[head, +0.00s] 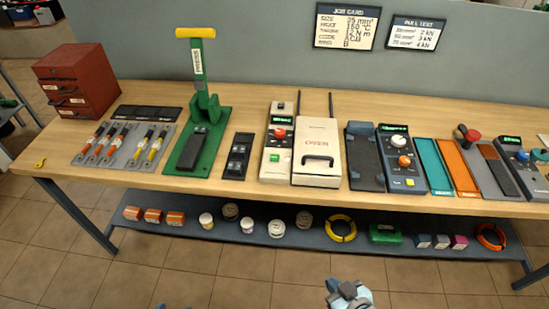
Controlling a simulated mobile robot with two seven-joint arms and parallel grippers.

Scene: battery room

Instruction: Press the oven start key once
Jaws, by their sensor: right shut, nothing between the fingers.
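The oven (317,140) is a cream box with a dark handle on its lid, standing mid-table. Its control panel (265,150) is joined on the left, with a small green display, a red knob (280,133) and a green key (275,158) near the front. The key's lettering is too small to read. My right gripper (350,292) is at the bottom edge, in front of and well apart from the table, shut and empty. Only small bluish bits, perhaps of my left gripper, show at the bottom edge; their state cannot be made out.
A green press (205,115) with a yellow-topped lever stands left of the oven. A dark switch block (238,155) lies between them. A shelf (340,253) below the wooden tabletop (110,176) holds small items.

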